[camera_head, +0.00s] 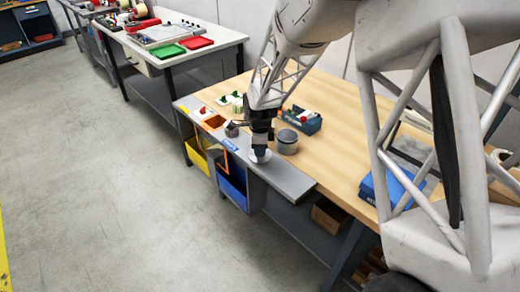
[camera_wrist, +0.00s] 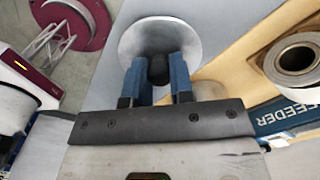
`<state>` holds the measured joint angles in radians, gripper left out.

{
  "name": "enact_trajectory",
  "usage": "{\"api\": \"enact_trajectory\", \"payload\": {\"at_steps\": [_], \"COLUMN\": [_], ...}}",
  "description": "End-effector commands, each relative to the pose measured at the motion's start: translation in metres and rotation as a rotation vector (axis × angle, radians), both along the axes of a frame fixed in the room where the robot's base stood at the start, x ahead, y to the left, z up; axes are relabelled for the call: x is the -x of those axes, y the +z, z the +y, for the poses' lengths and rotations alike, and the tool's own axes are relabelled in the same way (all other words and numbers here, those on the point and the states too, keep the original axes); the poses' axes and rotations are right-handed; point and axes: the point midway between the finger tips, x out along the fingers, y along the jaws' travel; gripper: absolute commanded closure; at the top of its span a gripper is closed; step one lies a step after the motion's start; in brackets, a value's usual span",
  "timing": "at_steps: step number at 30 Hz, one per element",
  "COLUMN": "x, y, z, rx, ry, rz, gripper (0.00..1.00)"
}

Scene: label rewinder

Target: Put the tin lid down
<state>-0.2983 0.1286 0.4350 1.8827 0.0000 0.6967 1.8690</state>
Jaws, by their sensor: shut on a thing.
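The tin lid (camera_wrist: 130,38) is a pale grey disc with a dark knob in the wrist view. In the head view the lid (camera_head: 260,157) shows as a small pale disc under my gripper (camera_head: 261,143), over the grey front ledge. In the wrist view the blue fingers of my gripper (camera_wrist: 159,75) are shut on the knob. I cannot tell whether the lid touches the ledge. A round grey tin (camera_head: 288,142) with a dark top stands on the wooden bench just right of the gripper.
A grey ledge (camera_head: 289,184) runs along the front of the wooden bench (camera_head: 335,130). A blue bin (camera_head: 232,188) and a yellow bin (camera_head: 197,155) hang below it. A blue box (camera_head: 302,120) stands behind the tin. The ledge's right part is clear.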

Motion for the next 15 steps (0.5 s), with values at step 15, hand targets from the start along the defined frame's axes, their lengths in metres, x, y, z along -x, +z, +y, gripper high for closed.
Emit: {"api": "enact_trajectory", "payload": {"at_steps": [15], "x": [-0.0002], "y": [-0.0061], "z": [0.0001], "rx": [0.0], "ry": [0.0], "rz": [-0.002], "gripper": [1.0]}}
